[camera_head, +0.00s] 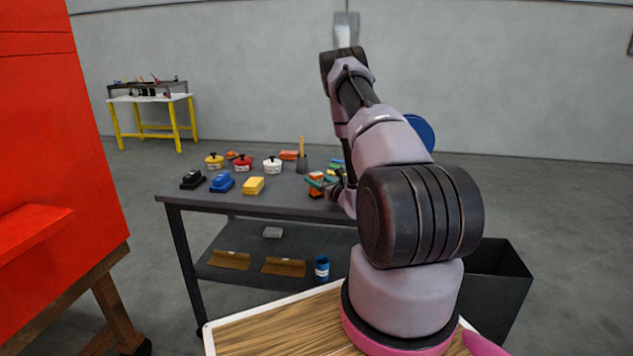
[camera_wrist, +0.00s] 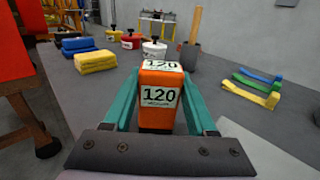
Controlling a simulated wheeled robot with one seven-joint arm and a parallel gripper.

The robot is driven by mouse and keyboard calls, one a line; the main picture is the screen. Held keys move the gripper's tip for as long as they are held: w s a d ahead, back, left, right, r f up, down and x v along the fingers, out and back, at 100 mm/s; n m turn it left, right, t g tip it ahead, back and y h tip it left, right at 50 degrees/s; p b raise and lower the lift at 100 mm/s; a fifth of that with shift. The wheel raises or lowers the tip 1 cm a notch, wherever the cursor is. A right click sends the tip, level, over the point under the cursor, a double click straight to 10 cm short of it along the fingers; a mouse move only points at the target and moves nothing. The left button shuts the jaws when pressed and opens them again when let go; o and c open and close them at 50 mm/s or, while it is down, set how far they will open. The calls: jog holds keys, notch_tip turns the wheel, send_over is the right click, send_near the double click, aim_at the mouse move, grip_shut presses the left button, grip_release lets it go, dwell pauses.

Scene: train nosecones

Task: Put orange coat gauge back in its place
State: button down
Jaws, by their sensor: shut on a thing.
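The orange coat gauge (camera_wrist: 158,98) is an orange block with white labels reading 120 on its top and on the face toward the camera. My gripper (camera_wrist: 160,100) is shut on it, with one teal finger on each side. In the head view my gripper (camera_head: 325,183) is at the right part of the dark table (camera_head: 235,197), and the orange gauge (camera_head: 315,190) shows between its fingers, partly covered. I cannot tell whether the gauge touches the tabletop. My arm hides the table's right end.
Yellow, red and white lidded pots (camera_head: 272,165) stand at the back left. Black, blue and yellow blocks (camera_head: 253,186) lie in front of them. A dark cup with a wooden handle (camera_wrist: 190,50) stands behind the gauge. Blue, green and yellow strips (camera_wrist: 257,88) lie to the right.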

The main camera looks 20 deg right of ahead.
jog(key=shift+f, duration=0.15)
jog(key=shift+c, duration=1)
grip_release()
